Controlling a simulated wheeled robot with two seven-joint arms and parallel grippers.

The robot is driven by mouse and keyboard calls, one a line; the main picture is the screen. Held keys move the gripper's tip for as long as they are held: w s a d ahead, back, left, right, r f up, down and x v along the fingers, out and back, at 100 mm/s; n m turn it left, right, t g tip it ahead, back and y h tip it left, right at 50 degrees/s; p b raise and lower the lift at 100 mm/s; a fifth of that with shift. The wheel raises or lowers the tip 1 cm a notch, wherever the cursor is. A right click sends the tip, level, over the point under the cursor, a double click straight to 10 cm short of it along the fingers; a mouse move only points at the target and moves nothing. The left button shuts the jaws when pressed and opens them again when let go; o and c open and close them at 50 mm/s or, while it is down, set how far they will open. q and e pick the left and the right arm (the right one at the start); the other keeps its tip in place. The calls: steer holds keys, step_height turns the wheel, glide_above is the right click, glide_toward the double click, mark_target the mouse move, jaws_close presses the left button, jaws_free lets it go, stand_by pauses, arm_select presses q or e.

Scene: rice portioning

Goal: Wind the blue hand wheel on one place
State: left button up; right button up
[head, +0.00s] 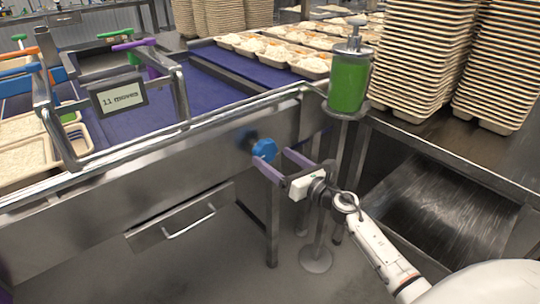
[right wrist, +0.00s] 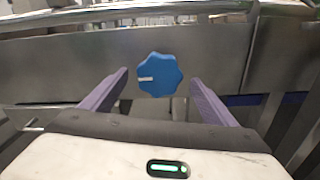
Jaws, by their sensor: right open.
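The blue hand wheel (head: 264,150) is a lobed knob on the steel front panel of the conveyor. In the right wrist view the wheel (right wrist: 160,75) shows face on, with a white mark on its left side pointing left. My right gripper (head: 273,163) is open, with purple fingers. In the right wrist view its fingers (right wrist: 158,88) stand to the left and right of the wheel, with a gap on each side. They look short of the wheel and do not touch it. My left gripper is not in view.
A sign reading "11 moves" (head: 119,97) hangs above the blue belt (head: 215,88). A green pump bottle (head: 349,80) stands on a small round stand right of the wheel. Filled trays (head: 311,66) sit on the belt. A drawer handle (head: 188,222) juts out at lower left.

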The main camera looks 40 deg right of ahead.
mark_target(268, 153)
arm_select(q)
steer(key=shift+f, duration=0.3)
arm_select(e)
steer(key=shift+w+a, duration=0.15)
steer(key=shift+w, duration=1.4)
steer(key=c, duration=1)
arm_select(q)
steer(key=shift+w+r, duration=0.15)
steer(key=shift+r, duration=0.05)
arm_select(e)
steer(key=shift+c, duration=0.2)
